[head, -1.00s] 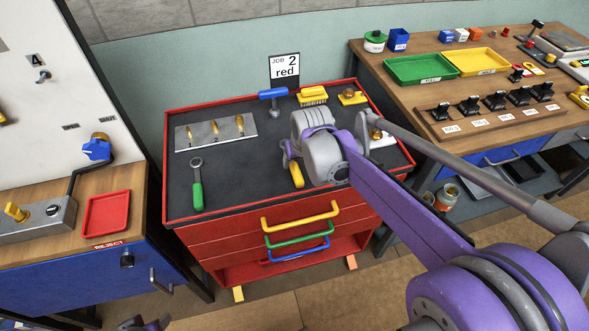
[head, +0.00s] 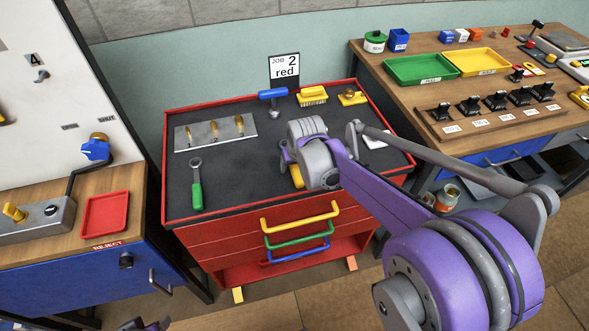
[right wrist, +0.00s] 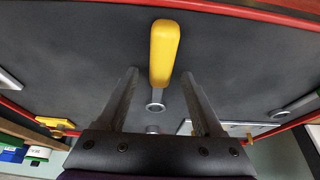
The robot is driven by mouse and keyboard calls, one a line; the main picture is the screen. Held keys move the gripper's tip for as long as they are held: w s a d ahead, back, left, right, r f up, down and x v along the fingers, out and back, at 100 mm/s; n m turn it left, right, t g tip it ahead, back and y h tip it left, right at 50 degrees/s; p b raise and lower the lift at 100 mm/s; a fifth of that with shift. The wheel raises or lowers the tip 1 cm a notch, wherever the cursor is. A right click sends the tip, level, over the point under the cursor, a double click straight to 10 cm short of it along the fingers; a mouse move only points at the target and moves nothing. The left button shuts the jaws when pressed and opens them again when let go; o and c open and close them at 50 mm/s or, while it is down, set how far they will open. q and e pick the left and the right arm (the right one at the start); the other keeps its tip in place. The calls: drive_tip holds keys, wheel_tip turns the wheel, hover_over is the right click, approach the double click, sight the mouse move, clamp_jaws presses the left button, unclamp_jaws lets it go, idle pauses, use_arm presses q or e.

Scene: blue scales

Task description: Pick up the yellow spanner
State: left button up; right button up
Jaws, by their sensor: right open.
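The yellow spanner lies on the dark top of the red tool cabinet (head: 180,222). In the head view only part of its yellow handle (head: 297,177) shows beside my right arm. In the right wrist view its yellow handle (right wrist: 164,45) and grey ring end show between my fingers. My right gripper (right wrist: 160,73) is open and empty, one finger on each side of the spanner. Whether it touches the spanner or cabinet top cannot be told. A small dark and purple part at the bottom edge of the head view seems to be my left gripper (head: 145,325), mostly cut off.
On the cabinet top are a green-handled spanner (head: 197,185), a grey plate (head: 190,139) with several tool bits, a blue-handled hammer-like tool (head: 272,94) and a yellow brush (head: 312,95). Workbenches stand left and right. The cabinet's left front is clear.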

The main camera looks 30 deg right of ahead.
drive_tip(key=shift+f, duration=0.1)
clamp_jaws()
idle(0.4)
